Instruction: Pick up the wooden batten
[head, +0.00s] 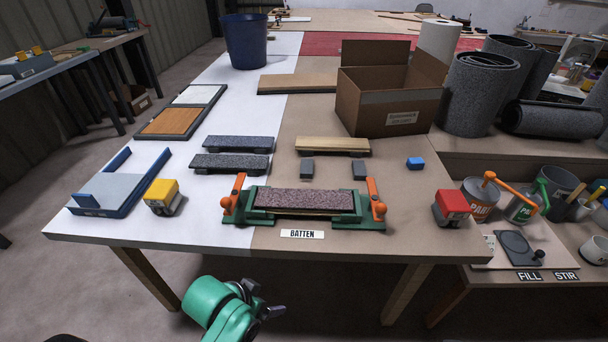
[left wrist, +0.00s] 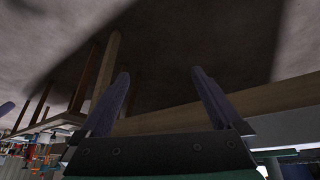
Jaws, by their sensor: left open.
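A light wooden batten (head: 332,145) lies crosswise on the brown part of the table, behind two small grey blocks. Nearer, a green jig (head: 345,222) with orange levers holds a speckled strip (head: 304,199) with a wood-coloured lower edge, behind a label reading BATTEN (head: 302,234). My left gripper (head: 268,300) is open below and in front of the table's front edge, well apart from both. In the left wrist view its two fingers (left wrist: 162,95) are spread with nothing between them. The batten cannot be made out there. My right gripper is out of view.
A cardboard box (head: 390,108) stands behind the batten. Two dark strips (head: 232,163) lie to its left. A yellow block (head: 162,197) and a red block (head: 451,208) flank the jig. The table's front edge (head: 220,243) lies between my gripper and the tabletop.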

